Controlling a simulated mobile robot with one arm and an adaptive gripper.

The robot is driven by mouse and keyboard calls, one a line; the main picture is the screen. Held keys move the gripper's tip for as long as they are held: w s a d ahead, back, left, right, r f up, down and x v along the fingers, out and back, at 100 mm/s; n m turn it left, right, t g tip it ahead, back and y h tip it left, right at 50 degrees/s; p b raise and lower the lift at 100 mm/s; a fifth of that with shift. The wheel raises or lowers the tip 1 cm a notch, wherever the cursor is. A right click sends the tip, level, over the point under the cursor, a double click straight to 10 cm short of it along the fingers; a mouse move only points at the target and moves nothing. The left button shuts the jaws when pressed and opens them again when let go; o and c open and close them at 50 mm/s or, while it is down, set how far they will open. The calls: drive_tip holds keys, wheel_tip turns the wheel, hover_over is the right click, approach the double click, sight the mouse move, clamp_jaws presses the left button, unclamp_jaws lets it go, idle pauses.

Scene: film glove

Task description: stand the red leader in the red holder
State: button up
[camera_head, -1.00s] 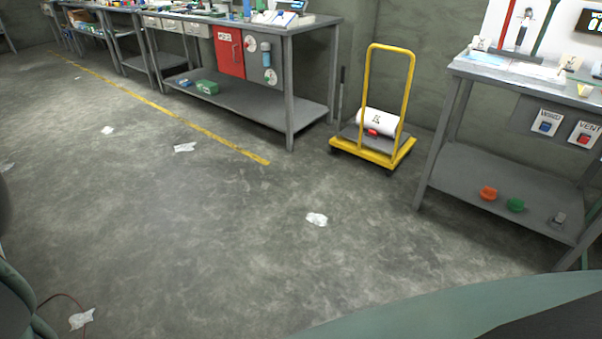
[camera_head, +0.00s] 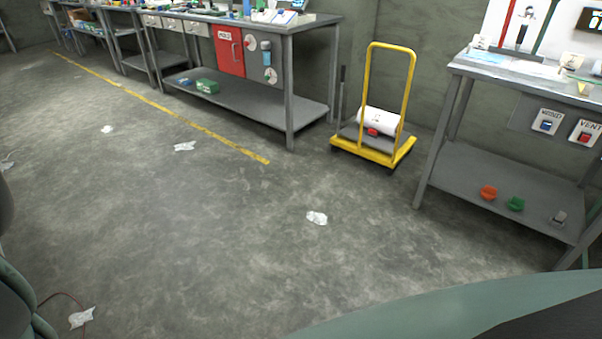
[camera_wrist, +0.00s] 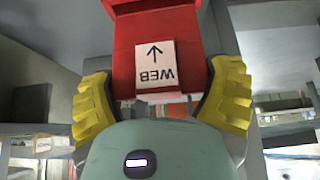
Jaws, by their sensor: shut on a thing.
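A red piece (camera_wrist: 150,26) with a white label reading "WEB" and an arrow, upside down in the wrist view, sits between the yellow finger pads of my gripper (camera_wrist: 160,98). My gripper is shut on it, and the grey-green palm hides its near end. I take it for the red leader. My gripper does not show in the head view. I cannot pick out the red holder for certain. In the head view an orange-red part (camera_head: 488,192) lies on the lower shelf of the right bench, and a small red thing (camera_head: 372,132) is at the white roll on the trolley.
The right bench (camera_head: 500,180) also holds a green part (camera_head: 516,204) on its lower shelf. A yellow trolley (camera_head: 362,153) stands by the wall, left of that bench. A long bench (camera_head: 255,100) is at the back. The floor between is open, with scattered paper scraps (camera_head: 317,218).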

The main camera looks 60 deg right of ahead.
drive_tip(key=shift+f+b, duration=1.8)
drive_tip(key=shift+f, duration=0.3)
idle(0.4)
drive_tip(key=o, duration=1)
drive_tip(key=shift+r, duration=0.15)
drive_tip(key=shift+v, duration=5.95)
